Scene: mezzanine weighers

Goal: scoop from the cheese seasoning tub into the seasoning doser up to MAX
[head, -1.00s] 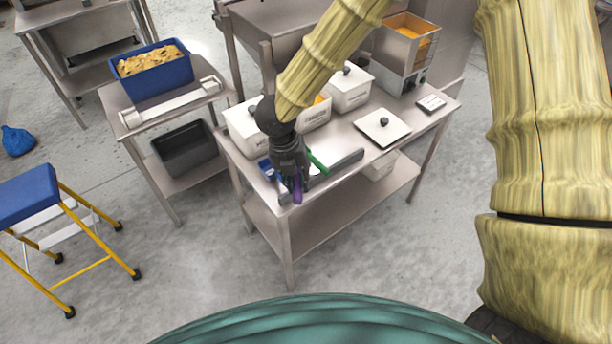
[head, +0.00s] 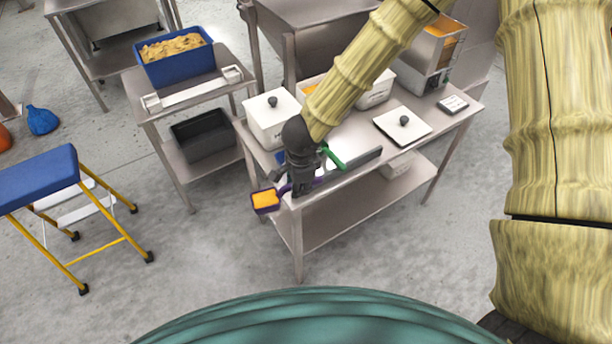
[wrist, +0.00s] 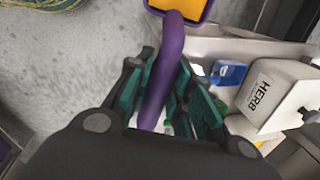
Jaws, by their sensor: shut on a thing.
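My gripper (head: 301,186) is shut on the handle of a purple scoop (head: 259,208), at the table's front left corner. In the wrist view the purple handle (wrist: 168,65) runs between the gripper's fingers (wrist: 158,95). The scoop's bowl holds orange seasoning (head: 265,199) and hangs out past the table edge, over the floor. The open tub with orange contents (head: 313,88) is mostly hidden behind my arm. The steel seasoning doser (head: 424,62) stands at the table's far right with orange seasoning inside. I cannot make out a MAX mark.
A lidded white tub (head: 270,127) stands at the left; the wrist view shows a tub marked HERB (wrist: 262,92). A loose lid (head: 402,126) and a small scale-like device (head: 453,104) lie on the table. A green handle (head: 334,157) is beside my gripper. A step stool (head: 40,185) stands left.

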